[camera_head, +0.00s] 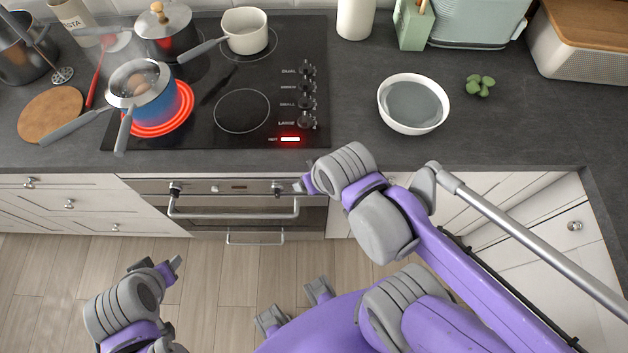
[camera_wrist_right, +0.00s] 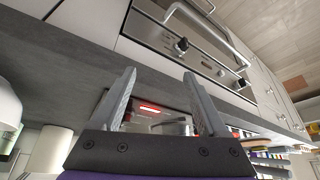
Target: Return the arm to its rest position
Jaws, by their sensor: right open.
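My right arm reaches in from the lower right in the head view. Its gripper (camera_head: 302,186) is just off the worktop's front edge, in front of the oven's right side. In the right wrist view its two fingers (camera_wrist_right: 160,88) stand apart with nothing between them. My left gripper (camera_head: 172,266) is low at the left in the head view, over the wooden floor and apart from the counter. It is small and seen at an angle, so its fingers do not show clearly.
The slate worktop edge and oven handle (camera_head: 232,214) are close to my right gripper. A blue pot (camera_head: 150,108) with eggs sits on the glowing red burner (camera_head: 186,107). A white bowl of water (camera_head: 413,103) and green herbs (camera_head: 480,86) are farther right. The floor (camera_head: 230,290) is clear.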

